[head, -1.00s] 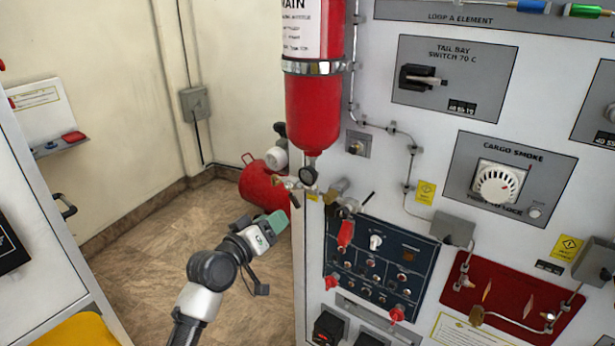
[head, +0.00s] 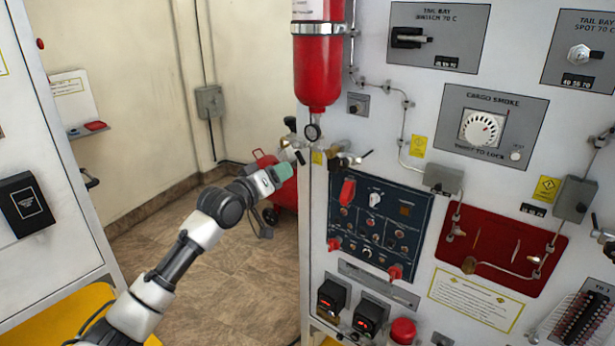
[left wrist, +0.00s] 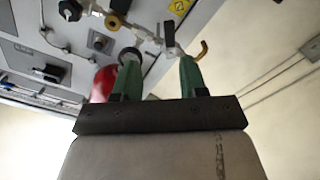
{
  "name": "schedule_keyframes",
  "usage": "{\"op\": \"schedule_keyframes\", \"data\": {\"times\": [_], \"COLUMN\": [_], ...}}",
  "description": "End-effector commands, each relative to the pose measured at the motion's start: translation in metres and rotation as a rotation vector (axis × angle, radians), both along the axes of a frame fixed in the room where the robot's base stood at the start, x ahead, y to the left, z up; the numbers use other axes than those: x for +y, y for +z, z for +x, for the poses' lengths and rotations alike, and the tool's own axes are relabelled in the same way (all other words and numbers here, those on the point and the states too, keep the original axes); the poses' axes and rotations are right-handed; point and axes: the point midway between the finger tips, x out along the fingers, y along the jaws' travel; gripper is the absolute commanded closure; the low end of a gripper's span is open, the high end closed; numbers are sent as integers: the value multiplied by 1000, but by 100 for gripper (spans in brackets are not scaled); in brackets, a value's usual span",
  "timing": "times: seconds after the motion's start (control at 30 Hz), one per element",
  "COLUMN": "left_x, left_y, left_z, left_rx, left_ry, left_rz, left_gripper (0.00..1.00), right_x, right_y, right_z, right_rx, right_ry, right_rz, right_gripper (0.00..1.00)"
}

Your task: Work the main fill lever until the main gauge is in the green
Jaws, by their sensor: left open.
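The red main bottle (head: 318,75) hangs on the panel's left edge. The small round main gauge (head: 313,132) is under it; its needle and colours are too small to read. Valve fittings sit below the gauge, with a short dark lever (head: 300,157) on the left that looks like the fill lever. My left gripper (head: 281,173) is just left of and below this lever. In the left wrist view its green fingers (left wrist: 158,72) are apart with nothing between them, and a lever (left wrist: 169,34) and pipe fittings lie beyond the tips. My right gripper is out of view.
Another valve with a dark handle (head: 366,154) sticks out right of the gauge. A blue switch panel (head: 378,222) with red knobs is below it. A red tank (head: 287,190) stands on the floor behind my gripper. The floor at left is open.

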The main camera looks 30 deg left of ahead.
Motion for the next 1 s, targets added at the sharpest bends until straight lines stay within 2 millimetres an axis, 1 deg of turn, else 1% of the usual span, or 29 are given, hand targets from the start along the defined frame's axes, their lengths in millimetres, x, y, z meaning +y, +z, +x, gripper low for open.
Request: {"op": "schedule_keyframes", "data": {"times": [0.07,0.13,0.17,0.3,0.37,0.43,0.57,0.7,0.8,1.0], "left_x": [2,1,0,-2,-3,-4,-6,-7,-8,-8], "left_y": [2,4,5,6,6,5,4,3,3,2], "left_z": [6,14,18,44,55,67,86,100,105,107], "left_rx": [0,-1,-1,0,-1,0,0,0,-1,1], "left_ry": [3,2,2,1,2,1,1,0,1,1], "left_rz": [-2,-4,-5,-5,-4,-5,-3,-2,-2,0], "left_gripper": [57,57,57,57,57,57,57,57,57,57], "right_x": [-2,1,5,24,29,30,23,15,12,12], "right_y": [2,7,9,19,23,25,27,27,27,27], "right_z": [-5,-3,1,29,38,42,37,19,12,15], "right_rx": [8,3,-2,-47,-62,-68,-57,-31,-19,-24], "right_ry": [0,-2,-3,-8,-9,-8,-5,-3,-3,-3], "right_rz": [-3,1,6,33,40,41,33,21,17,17], "right_gripper": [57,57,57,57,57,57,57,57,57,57]}}
